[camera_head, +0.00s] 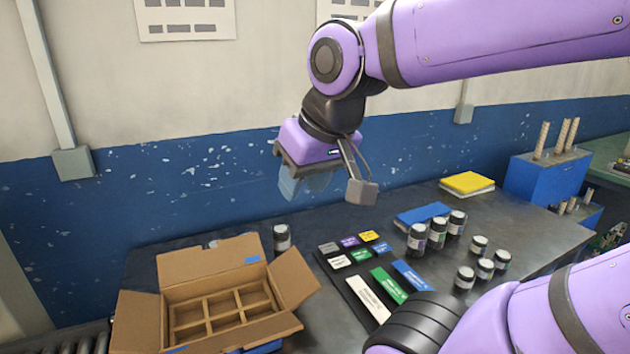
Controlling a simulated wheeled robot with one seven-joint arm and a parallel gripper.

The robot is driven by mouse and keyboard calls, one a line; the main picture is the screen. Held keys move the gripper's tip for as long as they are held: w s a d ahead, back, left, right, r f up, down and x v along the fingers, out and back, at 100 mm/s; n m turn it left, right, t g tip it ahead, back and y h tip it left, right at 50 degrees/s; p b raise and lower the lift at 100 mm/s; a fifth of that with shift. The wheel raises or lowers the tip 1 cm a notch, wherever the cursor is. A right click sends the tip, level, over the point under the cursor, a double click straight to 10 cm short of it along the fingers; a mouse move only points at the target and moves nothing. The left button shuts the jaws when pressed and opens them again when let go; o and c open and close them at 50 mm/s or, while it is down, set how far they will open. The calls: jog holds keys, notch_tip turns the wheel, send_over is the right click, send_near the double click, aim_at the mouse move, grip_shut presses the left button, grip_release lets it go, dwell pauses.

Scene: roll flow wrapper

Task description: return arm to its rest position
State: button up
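My gripper (318,188) hangs from the purple arm in the upper middle of the head view, in the air above the back of the dark table (420,190) and in front of the blue wall band. The arm stretches in from the upper right, and another purple part of mine crosses the lower right.
An open cardboard box (161,308) with empty compartments stands at the front left. A lone jar (282,239) stands behind it. A board with colored labels (369,296) lies mid-table; several jars (437,233) stand right of it. A blue rack (545,178) stands at right.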

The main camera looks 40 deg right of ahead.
jog(key=shift+s+d+r+n, duration=0.15)
jog(key=shift+s+n, duration=0.35)
jog(key=shift+s, duration=0.5)
